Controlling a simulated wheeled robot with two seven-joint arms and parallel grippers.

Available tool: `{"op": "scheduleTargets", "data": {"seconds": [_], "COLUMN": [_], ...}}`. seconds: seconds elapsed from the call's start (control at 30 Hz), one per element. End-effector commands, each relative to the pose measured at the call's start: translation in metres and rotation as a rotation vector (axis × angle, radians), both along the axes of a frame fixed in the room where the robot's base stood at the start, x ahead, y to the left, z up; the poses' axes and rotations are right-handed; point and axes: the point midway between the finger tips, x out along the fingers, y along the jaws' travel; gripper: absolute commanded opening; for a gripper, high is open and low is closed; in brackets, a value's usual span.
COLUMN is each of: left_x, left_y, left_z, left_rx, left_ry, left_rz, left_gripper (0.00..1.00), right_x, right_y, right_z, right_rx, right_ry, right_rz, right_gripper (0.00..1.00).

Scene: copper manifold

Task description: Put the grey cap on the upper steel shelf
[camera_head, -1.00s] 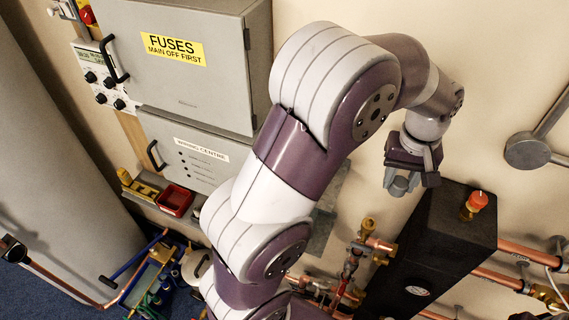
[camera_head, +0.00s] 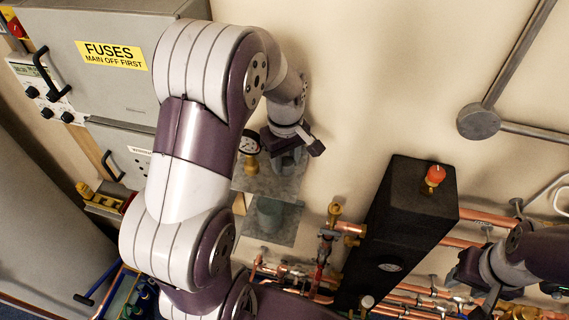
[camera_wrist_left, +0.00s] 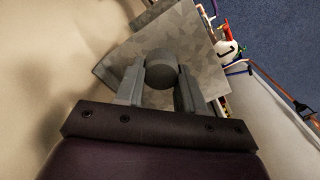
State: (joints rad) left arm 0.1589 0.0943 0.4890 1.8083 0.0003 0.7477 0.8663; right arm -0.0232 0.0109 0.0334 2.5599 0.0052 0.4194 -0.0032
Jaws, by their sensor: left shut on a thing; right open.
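The grey cap (camera_wrist_left: 162,68) is a short round piece held between the two fingers of my left gripper (camera_wrist_left: 160,88). In the head view my left gripper (camera_head: 290,160) points down over the upper steel shelf (camera_head: 262,182), and the cap is hard to make out between its fingers. In the left wrist view the speckled grey shelf plate (camera_wrist_left: 200,50) lies behind the cap; I cannot tell whether the cap touches it. My right gripper (camera_head: 478,285) is open and empty at the lower right.
A pressure gauge (camera_head: 249,143) stands close to the left gripper. A second, lower plate (camera_head: 285,232) lies under the upper shelf. Brass fittings (camera_head: 333,225) and a black block (camera_head: 405,215) with an orange-topped valve (camera_head: 434,178) stand to the right.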

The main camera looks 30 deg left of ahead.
Motion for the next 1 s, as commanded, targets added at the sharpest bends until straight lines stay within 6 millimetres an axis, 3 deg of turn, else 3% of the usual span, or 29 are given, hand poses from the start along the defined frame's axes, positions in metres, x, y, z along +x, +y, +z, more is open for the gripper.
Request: {"op": "scheduleTargets", "data": {"seconds": [0.03,0.2,0.53,0.57,0.6,0.87,1.0], "left_x": [-0.002,-0.002,-0.001,-0.001,-0.001,-0.001,0.001], "left_y": [0.000,-0.001,-0.001,-0.001,-0.001,-0.001,-0.001], "left_z": [-0.006,-0.031,-0.037,-0.036,-0.036,-0.035,-0.025], "left_rx": [-0.001,0.000,-0.001,0.000,-0.001,-0.001,0.001], "left_ry": [0.009,0.005,0.003,0.002,0.003,0.003,-0.003], "left_rz": [0.000,-0.001,-0.001,-0.001,-0.001,-0.001,-0.001], "left_gripper": [0.10,0.10,0.10,0.48,0.61,0.64,0.64], "right_x": [0.000,0.000,0.000,0.000,0.000,0.000,0.000], "right_y": [0.000,0.000,0.000,0.000,0.000,0.000,0.000], "right_z": [0.010,0.017,0.012,0.013,0.014,0.014,0.011], "right_rx": [0.000,0.000,0.000,0.000,0.000,0.000,0.000], "right_ry": [0.000,0.000,0.000,0.000,0.000,0.000,0.000], "right_rz": [0.000,0.000,0.000,0.000,0.000,0.000,0.000], "right_gripper": [0.43,0.43,0.43,0.43,0.43,0.43,0.43]}}
